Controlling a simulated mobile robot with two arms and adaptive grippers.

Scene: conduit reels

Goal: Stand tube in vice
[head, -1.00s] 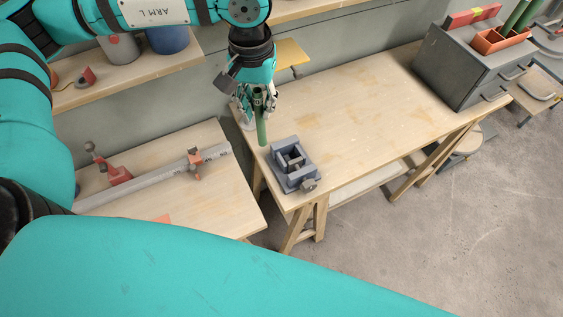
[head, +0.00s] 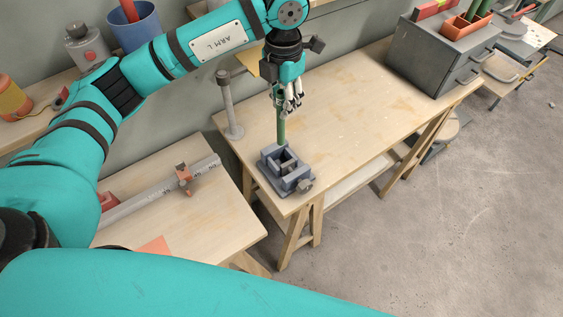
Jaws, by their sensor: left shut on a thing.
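The green tube (head: 281,130) is upright below my left gripper (head: 289,108), which is shut on its upper part. The blue-grey vice (head: 297,185) sits on the near left corner of the long wooden bench, with its jaws apart and a gap between them. The tube's lower end shows right at the vice's far edge. I cannot tell whether it is above the vice or just behind it, or whether they touch. My right gripper is not in view.
A grey post on a round base (head: 228,108) stands on the bench left of the tube. A grey drawer cabinet (head: 440,55) with an orange tray (head: 466,27) stands at the far right end. A lower table (head: 215,215) at left holds a grey pipe (head: 150,195). The bench middle is clear.

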